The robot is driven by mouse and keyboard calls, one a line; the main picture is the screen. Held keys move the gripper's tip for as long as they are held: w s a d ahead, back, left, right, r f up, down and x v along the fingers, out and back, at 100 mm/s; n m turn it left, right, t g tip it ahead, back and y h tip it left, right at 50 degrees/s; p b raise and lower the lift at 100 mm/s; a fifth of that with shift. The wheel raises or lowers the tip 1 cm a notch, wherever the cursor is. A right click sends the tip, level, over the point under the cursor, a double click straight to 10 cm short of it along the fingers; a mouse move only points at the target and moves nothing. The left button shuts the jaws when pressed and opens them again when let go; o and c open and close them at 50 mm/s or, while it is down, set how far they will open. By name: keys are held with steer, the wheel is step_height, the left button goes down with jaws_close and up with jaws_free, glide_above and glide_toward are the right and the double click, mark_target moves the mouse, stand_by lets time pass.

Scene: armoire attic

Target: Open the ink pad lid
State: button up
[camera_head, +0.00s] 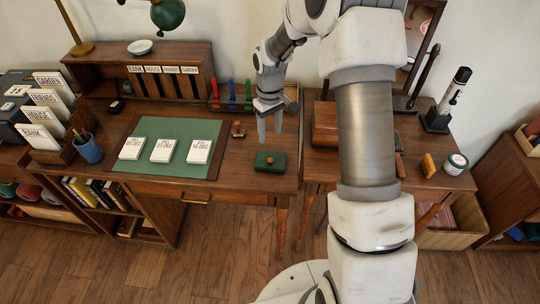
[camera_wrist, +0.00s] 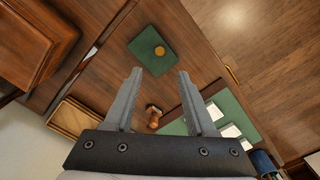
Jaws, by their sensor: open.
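The ink pad (camera_head: 270,161) is a small dark green box with a gold spot, lying on the wooden desk right of the green mat. Its lid looks shut. In the wrist view the ink pad (camera_wrist: 152,51) lies beyond my fingertips, with a round gold knob on its top. My gripper (camera_head: 269,138) points down above the desk, just behind the ink pad in the head view. In the wrist view my gripper (camera_wrist: 158,72) has its two fingers spread, with nothing between them. The fingers appear apart from the ink pad.
A wooden stamp (camera_head: 238,130) stands left of my gripper. The green mat (camera_head: 185,128) holds three white cards. A rack with red, blue and green items (camera_head: 232,98) is behind. A wooden box (camera_head: 326,124) stands on the right-hand table. The desk around the ink pad is clear.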

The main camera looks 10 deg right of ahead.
mark_target(270, 159)
step_height(270, 159, down, 11)
steer(key=shift+f, duration=0.1)
stand_by(0.3)
jaws_close()
stand_by(1.3)
